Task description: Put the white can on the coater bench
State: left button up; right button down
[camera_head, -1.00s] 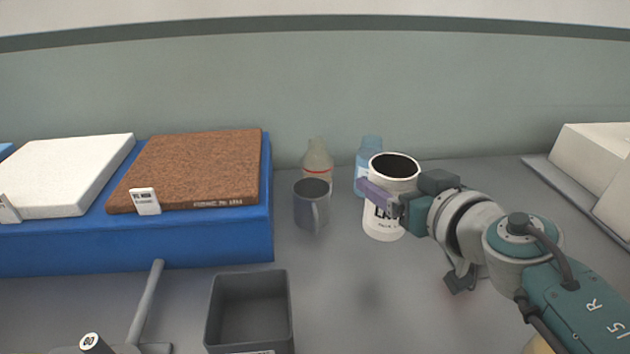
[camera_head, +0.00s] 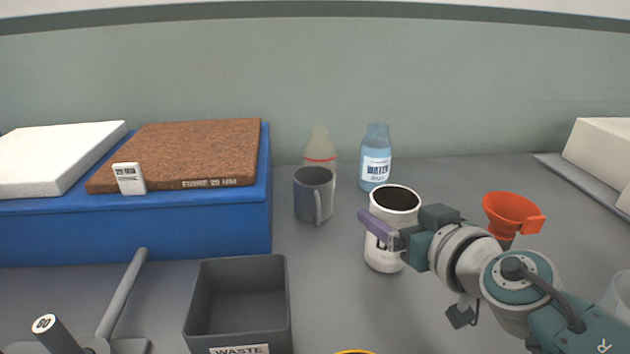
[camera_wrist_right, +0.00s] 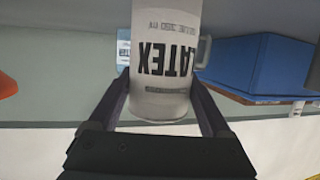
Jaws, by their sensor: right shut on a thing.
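The white can (camera_head: 384,258) is upright with an open, dark top, in the middle right of the head view. My right gripper (camera_head: 378,230) is shut on it, one purple-grey finger across its near-left side. In the right wrist view the can (camera_wrist_right: 163,80) fills the space between the two fingers of the gripper (camera_wrist_right: 165,115), and its LATEX lettering appears upside down. Whether its base touches the surface below is hard to tell. No coater bench can be made out for sure. My left gripper is not in view.
An orange funnel (camera_head: 512,214) is at right. A waste bin (camera_head: 238,300) and a blue block (camera_head: 200,228) bearing foam slabs (camera_head: 185,150) lie left.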

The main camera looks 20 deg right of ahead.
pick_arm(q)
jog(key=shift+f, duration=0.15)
pick_arm(e)
jog(key=shift+f, duration=0.15)
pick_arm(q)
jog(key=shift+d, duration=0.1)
pick_arm(e)
grip_release()
